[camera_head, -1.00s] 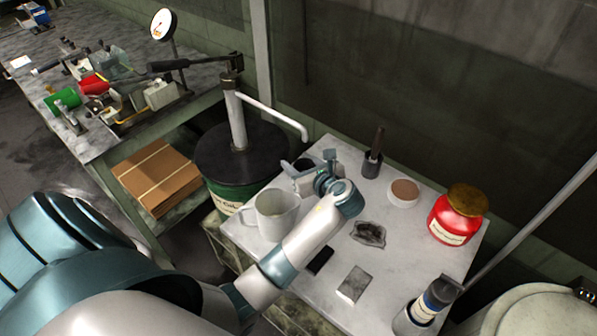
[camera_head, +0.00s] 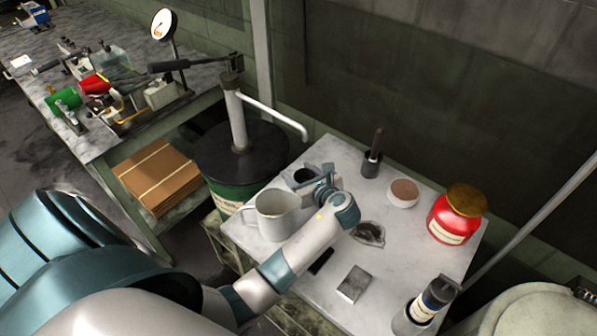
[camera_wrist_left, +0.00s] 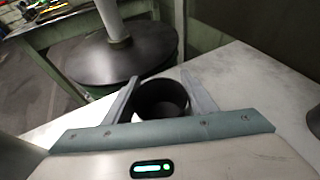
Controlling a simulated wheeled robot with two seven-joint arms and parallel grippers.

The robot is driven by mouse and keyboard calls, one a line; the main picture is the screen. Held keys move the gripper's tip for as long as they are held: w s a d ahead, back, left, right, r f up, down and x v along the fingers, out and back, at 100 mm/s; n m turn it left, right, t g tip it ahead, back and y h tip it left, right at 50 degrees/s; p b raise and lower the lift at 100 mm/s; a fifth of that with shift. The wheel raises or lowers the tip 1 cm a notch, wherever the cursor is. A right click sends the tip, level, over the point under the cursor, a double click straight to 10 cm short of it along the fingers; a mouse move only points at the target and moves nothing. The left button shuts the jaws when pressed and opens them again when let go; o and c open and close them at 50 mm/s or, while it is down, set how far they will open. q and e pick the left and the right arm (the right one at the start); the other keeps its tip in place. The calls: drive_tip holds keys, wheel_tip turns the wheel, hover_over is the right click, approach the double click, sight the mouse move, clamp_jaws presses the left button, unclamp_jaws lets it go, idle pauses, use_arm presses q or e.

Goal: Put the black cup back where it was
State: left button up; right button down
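The black cup (camera_head: 304,175) is at the back left of the small grey table (camera_head: 400,253), just behind the white mug. In the left wrist view the cup (camera_wrist_left: 160,98) stands upright with its dark round mouth upward. My left gripper (camera_head: 311,179) has one finger on each side of it. In the wrist view both fingers (camera_wrist_left: 161,84) lie close against the cup's sides. The cup's base is hidden, so I cannot tell whether it touches the table. My right gripper is not in view.
A white mug (camera_head: 277,215) stands close in front of the cup. A dark holder with a rod (camera_head: 372,163), a round tin (camera_head: 403,193) and a red jar (camera_head: 456,214) stand to the right. A drum with a black lid (camera_head: 240,155) stands left, beyond the table edge.

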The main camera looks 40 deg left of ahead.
use_arm(q)
drive_tip(key=shift+o, duration=0.9)
drive_tip(key=shift+r, duration=0.1)
drive_tip(key=shift+d+r, duration=0.1)
drive_tip(key=b+v, duration=0.1)
drive_tip(key=v, duration=1)
drive_tip(key=shift+s+d+r, duration=0.15)
drive_tip(key=shift+s+d, duration=0.1)
drive_tip(key=shift+d, duration=0.05)
